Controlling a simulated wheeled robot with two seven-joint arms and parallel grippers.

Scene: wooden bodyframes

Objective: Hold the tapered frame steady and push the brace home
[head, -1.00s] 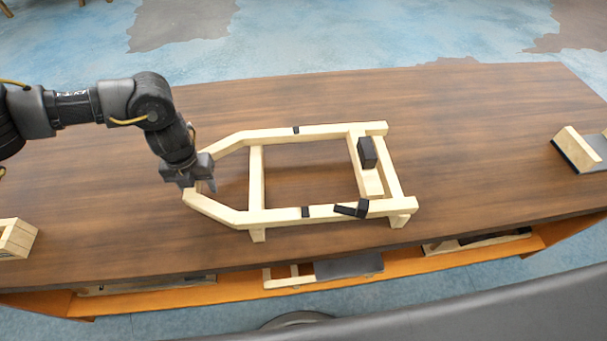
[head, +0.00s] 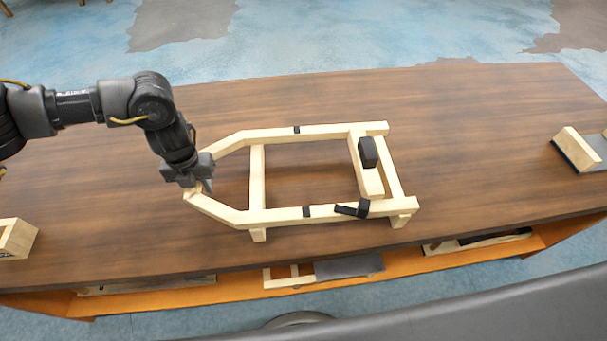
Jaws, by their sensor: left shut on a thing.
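The tapered wooden frame (head: 300,214) lies on the table, its narrow end to the left and its wide end to the right. My left gripper (head: 196,187) is shut on the frame's narrow left end. The brace (head: 366,178), a light wooden bar with a black block (head: 368,152) on it, sits inside the frame near the right crossbar (head: 395,172). Its near end lies close to the near rail, by a black piece (head: 352,209); I cannot tell whether it touches the rail. My right gripper is not in view.
The brown table (head: 470,150) is clear around the frame. A wooden piece with a dark base (head: 578,150) stands at the right edge, another wooden piece (head: 16,238) at the left. The orange shelf below (head: 400,266) holds more wooden parts.

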